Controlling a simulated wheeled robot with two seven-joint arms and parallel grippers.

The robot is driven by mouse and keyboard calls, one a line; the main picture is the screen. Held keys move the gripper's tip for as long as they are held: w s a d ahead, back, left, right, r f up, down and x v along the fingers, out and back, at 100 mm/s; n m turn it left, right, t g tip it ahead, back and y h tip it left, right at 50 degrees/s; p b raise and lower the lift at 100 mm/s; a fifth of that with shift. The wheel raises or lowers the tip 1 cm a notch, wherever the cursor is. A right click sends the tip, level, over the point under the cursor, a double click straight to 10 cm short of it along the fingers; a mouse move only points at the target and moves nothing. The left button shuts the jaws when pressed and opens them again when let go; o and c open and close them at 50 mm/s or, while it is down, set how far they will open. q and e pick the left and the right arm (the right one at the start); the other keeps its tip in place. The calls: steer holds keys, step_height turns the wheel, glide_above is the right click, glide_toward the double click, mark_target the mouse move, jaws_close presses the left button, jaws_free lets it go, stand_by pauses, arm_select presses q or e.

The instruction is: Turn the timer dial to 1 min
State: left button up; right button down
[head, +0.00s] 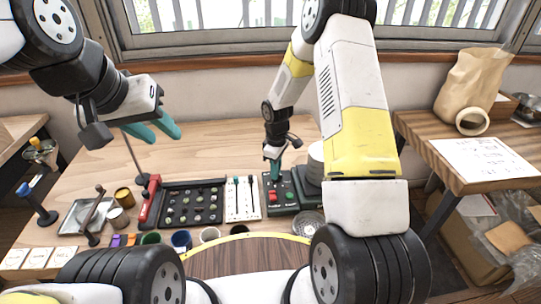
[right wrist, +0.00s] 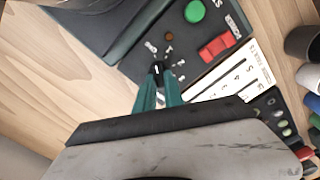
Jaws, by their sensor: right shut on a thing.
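The timer dial (right wrist: 158,70) is a small dark knob with a pale mark on the dark control panel (right wrist: 150,32). In the head view my right gripper (head: 272,168) points down at the back of the panel (head: 271,208), and the dial is hidden there. My left gripper (head: 154,128) is raised over the left of the table, open and empty.
The panel carries a green button (right wrist: 195,11) and a red switch (right wrist: 219,46). Beside it are a white slider board (head: 242,199) and a black tray of beans (head: 190,188). Cups line the front edge. The table's back is mostly clear.

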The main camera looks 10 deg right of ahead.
steer(key=m, duration=0.3)
steer(key=shift+d+m, duration=0.1)
steer(key=shift+m, duration=0.3)
steer(key=shift+w+m, duration=0.1)
steer(key=shift+m, duration=1.7)
steer(key=c, duration=1.4)
jaws_free()
steer(key=shift+c, duration=0.2)
steer(key=shift+r, duration=3.9)
steer(key=shift+r, duration=0.1)
